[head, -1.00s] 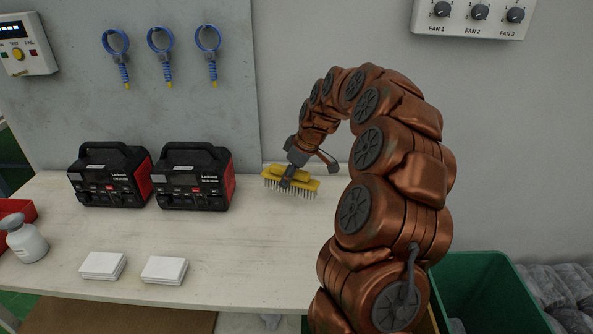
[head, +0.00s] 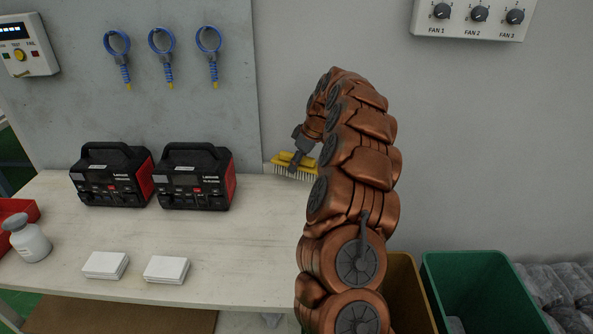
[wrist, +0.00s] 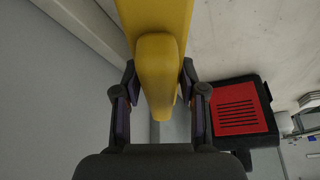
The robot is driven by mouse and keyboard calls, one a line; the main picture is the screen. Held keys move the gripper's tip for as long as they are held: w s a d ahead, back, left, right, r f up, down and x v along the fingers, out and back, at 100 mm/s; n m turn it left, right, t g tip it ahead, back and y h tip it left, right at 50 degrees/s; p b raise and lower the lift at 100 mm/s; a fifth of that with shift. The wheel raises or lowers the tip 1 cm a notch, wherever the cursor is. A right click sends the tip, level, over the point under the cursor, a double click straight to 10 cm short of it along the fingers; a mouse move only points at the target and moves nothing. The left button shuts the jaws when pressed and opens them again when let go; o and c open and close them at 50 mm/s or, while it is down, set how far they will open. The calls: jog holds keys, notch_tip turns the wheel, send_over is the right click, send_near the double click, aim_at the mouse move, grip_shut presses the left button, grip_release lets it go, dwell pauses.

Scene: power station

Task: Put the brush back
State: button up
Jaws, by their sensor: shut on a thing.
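The brush has a yellow body and grey bristles. In the head view the brush (head: 285,168) is held above the right part of the table, near the back wall, bristles facing down. My gripper (head: 298,160) is shut on it from above. In the wrist view the brush's yellow handle (wrist: 158,70) lies between the two dark fingers of my gripper (wrist: 158,100). My arm hides part of the brush's right end and the table's right end in the head view.
Two black and red power units (head: 112,175) stand at the table's (head: 240,240) back left. White stacks (head: 105,265), a white bottle (head: 30,240) and a red bin (head: 18,210) are further forward. A yellow bin (head: 408,290) and a green bin (head: 475,290) stand at right. The table's middle is clear.

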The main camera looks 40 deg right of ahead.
aim_at(297, 170)
jog(key=shift+f, duration=1.6)
jog(key=shift+f, duration=0.2)
jog(key=o, duration=1)
jog(key=shift+c, duration=0.2)
jog(key=shift+r, duration=0.1)
jog(key=shift+r+p, duration=0.2)
jog(key=shift+p, duration=0.15)
jog(key=b+v, duration=0.1)
jog(key=v, duration=1.1)
jog(key=shift+d+f, duration=0.1)
